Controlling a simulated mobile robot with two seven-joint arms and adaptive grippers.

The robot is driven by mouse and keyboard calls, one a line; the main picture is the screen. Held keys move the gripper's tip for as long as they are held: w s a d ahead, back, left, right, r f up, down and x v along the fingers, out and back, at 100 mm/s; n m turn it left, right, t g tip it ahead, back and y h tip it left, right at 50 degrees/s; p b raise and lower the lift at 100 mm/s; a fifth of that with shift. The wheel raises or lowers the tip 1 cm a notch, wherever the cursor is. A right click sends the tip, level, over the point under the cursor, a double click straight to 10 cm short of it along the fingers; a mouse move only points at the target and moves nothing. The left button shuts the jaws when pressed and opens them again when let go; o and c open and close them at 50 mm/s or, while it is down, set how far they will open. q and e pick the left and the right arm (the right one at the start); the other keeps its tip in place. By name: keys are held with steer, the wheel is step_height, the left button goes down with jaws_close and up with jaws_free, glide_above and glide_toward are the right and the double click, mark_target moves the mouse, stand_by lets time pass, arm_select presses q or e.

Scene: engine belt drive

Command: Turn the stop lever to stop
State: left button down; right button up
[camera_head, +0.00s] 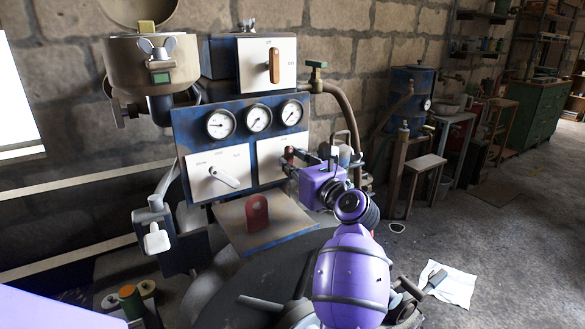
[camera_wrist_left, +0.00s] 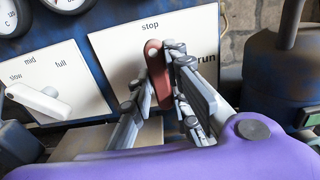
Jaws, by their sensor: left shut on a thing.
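The stop lever is a red-brown handle (camera_wrist_left: 160,80) on a white plate (camera_wrist_left: 113,52) marked "stop" at the top and "run" at the right. In the left wrist view its upper end lies just below the word "stop". My left gripper (camera_wrist_left: 158,107) has its fingers on either side of the lever and is shut on it. In the head view my left gripper (camera_head: 303,163) is at the right white plate (camera_head: 272,153) of the blue panel, and the lever (camera_head: 289,154) is partly hidden by the fingers. My right gripper is not in view.
A white lever (camera_head: 224,177) sits on the left plate marked "mid" and "full". Several gauges (camera_head: 259,118) are above. A red piece (camera_head: 257,209) stands on the ledge below. An upper box has an orange-brown handle (camera_head: 274,66). A curved pipe (camera_head: 345,100) runs at the right.

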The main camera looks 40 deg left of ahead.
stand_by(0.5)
arm_select(q)
steer(key=c, duration=1.7)
jaws_free()
steer(key=v, duration=1.2)
steer(key=shift+d, duration=0.1)
